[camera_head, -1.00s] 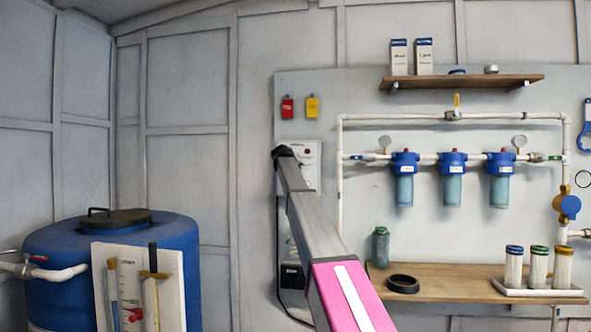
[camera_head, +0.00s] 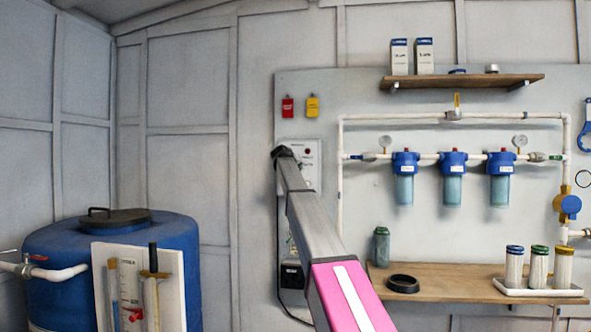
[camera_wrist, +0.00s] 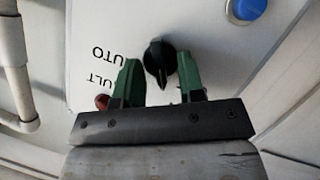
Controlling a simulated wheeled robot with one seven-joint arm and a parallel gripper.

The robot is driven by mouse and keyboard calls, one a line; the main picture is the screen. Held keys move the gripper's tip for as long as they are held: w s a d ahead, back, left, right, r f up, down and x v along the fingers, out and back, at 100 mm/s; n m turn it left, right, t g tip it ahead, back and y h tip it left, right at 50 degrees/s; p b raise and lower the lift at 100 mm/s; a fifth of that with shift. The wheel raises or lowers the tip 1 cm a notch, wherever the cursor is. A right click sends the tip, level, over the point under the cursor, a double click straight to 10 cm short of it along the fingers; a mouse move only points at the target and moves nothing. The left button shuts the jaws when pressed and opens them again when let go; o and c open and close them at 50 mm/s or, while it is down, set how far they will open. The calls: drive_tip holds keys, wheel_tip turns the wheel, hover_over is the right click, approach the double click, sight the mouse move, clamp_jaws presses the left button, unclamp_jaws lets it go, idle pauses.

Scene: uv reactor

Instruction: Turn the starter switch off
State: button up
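The starter box is a light panel (camera_head: 313,172) on the wall, partly hidden behind my arm in the head view. In the wrist view its face (camera_wrist: 205,38) carries a black rotary switch (camera_wrist: 159,62), which I take to be the starter switch. My gripper (camera_wrist: 160,82) is open, its two green fingers on either side of the knob with gaps to it. The word "AUTO" shows upside down left of the knob. A blue button (camera_wrist: 246,10) and a red lamp (camera_wrist: 103,101) sit on the same face. In the head view my gripper is hidden.
Red (camera_head: 288,107) and yellow (camera_head: 312,106) tags hang above the box. Pipes with blue filter housings (camera_head: 453,164) lie to the right, above a wooden shelf (camera_head: 440,275). A blue tank (camera_head: 60,240) stands at left. A white pipe (camera_wrist: 14,60) runs beside the box.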

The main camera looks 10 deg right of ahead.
drive_tip(key=v, duration=1)
drive_tip(key=shift+s+a, duration=0.2)
drive_tip(key=shift+s, duration=0.1)
drive_tip(key=s+d+f+g+y, duration=0.15)
drive_tip(key=s+f, duration=0.35)
drive_tip(key=f, duration=1.1)
drive_tip(key=s+d+f+g+y, duration=0.15)
drive_tip(key=s+f, duration=0.45)
drive_tip(key=f, duration=0.9)
drive_tip(key=s+d+f+g, duration=0.25)
drive_tip(key=s+f, duration=0.25)
drive_tip(key=f, duration=1.1)
drive_tip(key=s+f+g+y, duration=0.2)
drive_tip(key=s+f+g, duration=0.1)
drive_tip(key=s+f, duration=1.1)
drive_tip(key=s+f+g+y, duration=0.2)
drive_tip(key=s+f+g, duration=0.1)
drive_tip(key=s+f, duration=1)
drive_tip(key=s, duration=0.5)
drive_tip(key=shift+s+f+m+g, duration=0.3)
drive_tip(key=shift+s+f+g, duration=0.05)
drive_tip(key=shift+s+f, duration=0.05)
drive_tip(key=shift+d, duration=0.2)
